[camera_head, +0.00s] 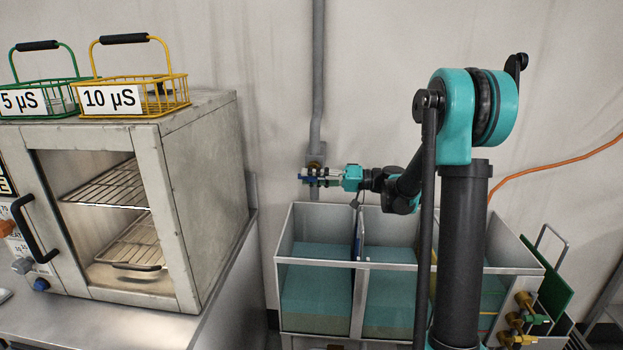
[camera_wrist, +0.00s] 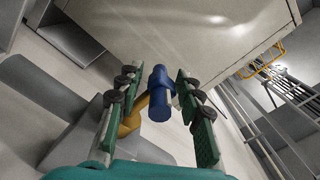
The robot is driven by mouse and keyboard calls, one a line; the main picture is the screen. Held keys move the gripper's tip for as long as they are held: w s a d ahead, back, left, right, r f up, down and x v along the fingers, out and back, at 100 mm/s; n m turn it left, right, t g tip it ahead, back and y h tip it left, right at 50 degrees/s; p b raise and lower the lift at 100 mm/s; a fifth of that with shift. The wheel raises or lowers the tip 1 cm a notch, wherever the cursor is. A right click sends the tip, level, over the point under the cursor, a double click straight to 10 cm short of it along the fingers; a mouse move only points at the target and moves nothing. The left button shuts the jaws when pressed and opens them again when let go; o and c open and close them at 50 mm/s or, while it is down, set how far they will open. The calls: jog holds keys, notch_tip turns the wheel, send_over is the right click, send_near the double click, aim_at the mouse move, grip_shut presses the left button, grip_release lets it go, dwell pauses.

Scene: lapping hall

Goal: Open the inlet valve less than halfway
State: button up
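The inlet valve is on the grey wall pipe above the tanks. In the wrist view its blue handle (camera_wrist: 159,94) is a short bar, with a brass body (camera_wrist: 133,118) behind it to the left. In the head view the valve (camera_head: 315,161) is mostly hidden behind my gripper (camera_head: 309,177). In the wrist view my gripper (camera_wrist: 156,76) is open. Its two green-padded fingers stand on either side of the blue handle, with a visible gap on each side. I cannot tell how far the valve is turned.
Water-filled tanks (camera_head: 317,264) stand below my arm. An orange cable (camera_head: 540,167) runs along the right wall.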

grip_shut()
jog(key=shift+h, duration=2.4)
jog(key=shift+o, duration=0.5)
grip_release()
